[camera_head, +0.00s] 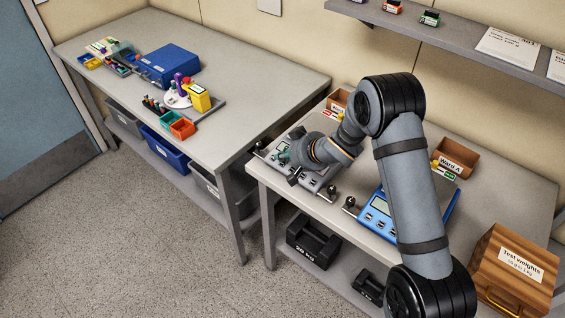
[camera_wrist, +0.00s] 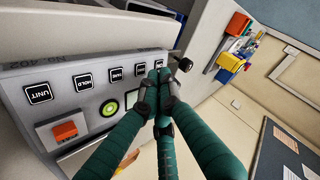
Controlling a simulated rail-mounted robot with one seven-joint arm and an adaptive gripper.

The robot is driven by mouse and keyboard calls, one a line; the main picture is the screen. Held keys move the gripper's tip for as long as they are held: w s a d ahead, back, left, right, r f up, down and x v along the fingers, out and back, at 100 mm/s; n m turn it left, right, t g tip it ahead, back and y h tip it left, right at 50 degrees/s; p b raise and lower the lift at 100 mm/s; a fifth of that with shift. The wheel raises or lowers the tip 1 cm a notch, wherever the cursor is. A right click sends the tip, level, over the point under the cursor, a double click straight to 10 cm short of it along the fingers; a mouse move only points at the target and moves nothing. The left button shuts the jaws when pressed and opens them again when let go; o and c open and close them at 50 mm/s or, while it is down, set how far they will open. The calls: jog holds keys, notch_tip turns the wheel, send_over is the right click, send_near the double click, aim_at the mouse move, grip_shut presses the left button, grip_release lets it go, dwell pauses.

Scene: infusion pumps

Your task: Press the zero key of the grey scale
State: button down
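The grey scale (camera_head: 312,184) stands at the left end of the near table. In the wrist view its front panel (camera_wrist: 65,110) fills the left side. A row of dark keys runs along it: the UNIT key (camera_wrist: 38,93), the HOLD key (camera_wrist: 83,81), the TARE key (camera_wrist: 116,72), then smaller keys at the right with labels too small to read. I cannot tell which of these is zero. My gripper (camera_wrist: 160,75) is shut and empty, its teal fingers together. The tips are near the right end of the key row; contact cannot be told. In the head view my gripper (camera_head: 285,156) is over the scale.
An orange button (camera_wrist: 64,131) and a green round mark (camera_wrist: 109,108) sit below the keys. A blue scale (camera_head: 376,206) stands right of the grey one. A wooden test weights box (camera_head: 512,268) is at the right. Wall shelf (camera_head: 450,40) above.

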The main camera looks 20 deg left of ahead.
aim_at(280, 170)
jog(key=r+p, duration=0.2)
jog(key=r, duration=0.1)
jog(key=s+r+p, duration=0.1)
jog(key=shift+s+a+r, duration=0.1)
jog(key=shift+a+r, duration=0.15)
jog(key=shift+f, duration=0.1)
dwell(0.4)
jog(key=shift+w+d+f+b, duration=0.1)
jog(key=shift+w+f+b, duration=0.05)
jog(key=shift+f+b, duration=0.4)
jog(key=shift+w+d+f+b, duration=0.1)
jog(key=shift+f+b, duration=0.3)
jog(key=shift+f, duration=0.15)
jog(key=shift+a+r, duration=0.15)
jog(key=shift+r, duration=0.05)
jog(key=r+p, duration=0.1)
jog(key=r, duration=0.1)
jog(key=s+r+p, duration=0.1)
jog(key=r+p, duration=0.2)
jog(key=shift+s+a+r, duration=0.2)
jog(key=shift+a+r, duration=0.05)
jog(key=shift+r, duration=0.1)
jog(key=shift+f, duration=0.1)
